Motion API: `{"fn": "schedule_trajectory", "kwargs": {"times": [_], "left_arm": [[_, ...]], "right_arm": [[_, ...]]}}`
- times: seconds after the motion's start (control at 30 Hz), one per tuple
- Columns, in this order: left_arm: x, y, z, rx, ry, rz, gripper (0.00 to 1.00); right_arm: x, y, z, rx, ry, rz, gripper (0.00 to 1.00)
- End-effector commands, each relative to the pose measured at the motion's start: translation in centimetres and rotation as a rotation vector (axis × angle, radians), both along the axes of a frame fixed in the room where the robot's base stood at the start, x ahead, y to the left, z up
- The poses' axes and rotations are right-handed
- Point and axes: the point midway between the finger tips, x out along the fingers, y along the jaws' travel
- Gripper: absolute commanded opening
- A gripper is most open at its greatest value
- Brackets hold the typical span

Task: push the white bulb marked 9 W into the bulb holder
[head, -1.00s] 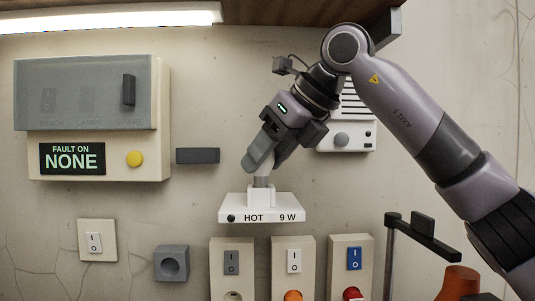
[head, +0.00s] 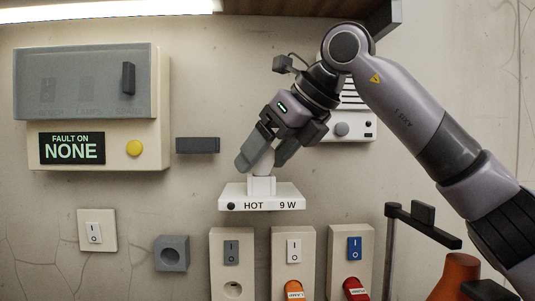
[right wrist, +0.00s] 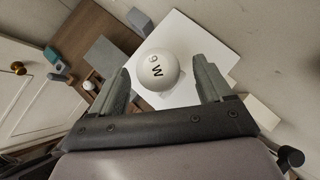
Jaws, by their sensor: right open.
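The white bulb (right wrist: 157,70), marked 9 W, is round and shows between my right gripper's fingers in the right wrist view. In the head view, part of the pale bulb (head: 264,163) shows between the fingers above the holder. The bulb holder (head: 262,187) is a short white socket on a white shelf labelled HOT 9 W (head: 262,205). My right gripper (head: 261,165) is open, its fingers apart on either side of the bulb; it also shows in the right wrist view (right wrist: 161,66). How deep the bulb sits in the socket is hidden. My left gripper is out of view.
A grey-lidded panel (head: 98,149) reading FAULT ON NONE is on the wall at left. A dark bracket (head: 424,227) and an orange object (head: 459,276) stand at right.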

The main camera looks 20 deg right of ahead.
Motion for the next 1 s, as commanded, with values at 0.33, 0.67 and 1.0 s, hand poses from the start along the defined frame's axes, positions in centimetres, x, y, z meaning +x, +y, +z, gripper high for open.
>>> {"fn": "schedule_trajectory", "kwargs": {"times": [0.33, 0.67, 1.0], "left_arm": [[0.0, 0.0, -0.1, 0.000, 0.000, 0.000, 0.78], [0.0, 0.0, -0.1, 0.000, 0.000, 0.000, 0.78], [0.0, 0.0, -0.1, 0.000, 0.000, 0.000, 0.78]], "right_arm": [[-2.0, -1.3, 2.6, 0.002, -0.005, -0.001, 0.79], [-4.1, -2.6, 5.1, 0.001, -0.001, 0.000, 0.79], [-4.2, -2.7, 5.2, 0.000, 0.000, 0.000, 0.79]]}}
